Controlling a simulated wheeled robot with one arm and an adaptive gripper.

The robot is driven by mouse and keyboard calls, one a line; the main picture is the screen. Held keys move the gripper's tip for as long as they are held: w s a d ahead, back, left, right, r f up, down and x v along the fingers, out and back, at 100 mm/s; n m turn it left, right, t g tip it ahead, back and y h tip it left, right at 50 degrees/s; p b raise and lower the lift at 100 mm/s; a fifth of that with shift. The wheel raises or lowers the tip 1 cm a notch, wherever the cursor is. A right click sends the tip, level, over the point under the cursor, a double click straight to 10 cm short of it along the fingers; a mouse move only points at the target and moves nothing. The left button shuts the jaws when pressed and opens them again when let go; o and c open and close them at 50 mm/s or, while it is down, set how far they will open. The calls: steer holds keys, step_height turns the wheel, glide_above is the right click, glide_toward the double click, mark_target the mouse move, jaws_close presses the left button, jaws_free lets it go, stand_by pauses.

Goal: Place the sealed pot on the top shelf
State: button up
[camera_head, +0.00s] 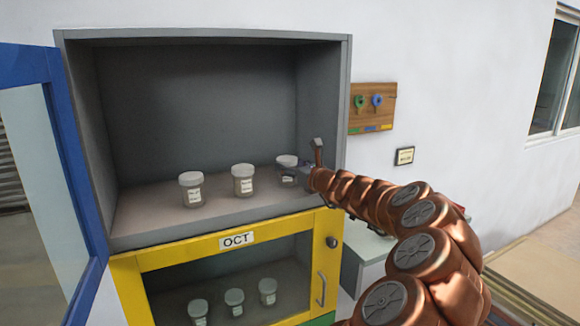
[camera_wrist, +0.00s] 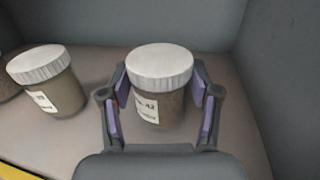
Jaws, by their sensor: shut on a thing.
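A sealed pot with a white ribbed lid and a label stands between the fingers of my gripper (camera_wrist: 160,100) in the wrist view. The pot (camera_wrist: 160,62) is upright at the right end of the top shelf (camera_head: 150,217). Its lid also shows in the head view, where my gripper (camera_head: 290,172) partly hides the pot (camera_head: 286,161). The gripper is shut on this pot, with a finger on each side. Whether the pot's base touches the shelf is hard to tell.
Two similar pots, one left (camera_head: 191,190) and one in the middle (camera_head: 243,180), stand on the same shelf. A blue-framed door (camera_head: 75,160) is open at left. Below, a yellow door (camera_head: 190,252) marked OCT is shut over more pots. The grey side wall (camera_head: 325,110) is close at right.

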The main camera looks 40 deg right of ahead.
steer(key=o, duration=1.2)
steer(key=shift+s+a+r+b, duration=0.1)
steer(key=shift+s+a+b, duration=0.25)
steer(key=shift+s, duration=1.65)
steer(key=shift+s+a+f+b, duration=0.15)
steer(key=shift+s+b, duration=0.45)
steer(key=shift+s, duration=1.35)
steer(key=shift+s+a+r+b, duration=0.15)
steer(key=shift+s+a+b, duration=0.25)
steer(key=shift+s, duration=1.6)
steer(key=shift+d, duration=0.1)
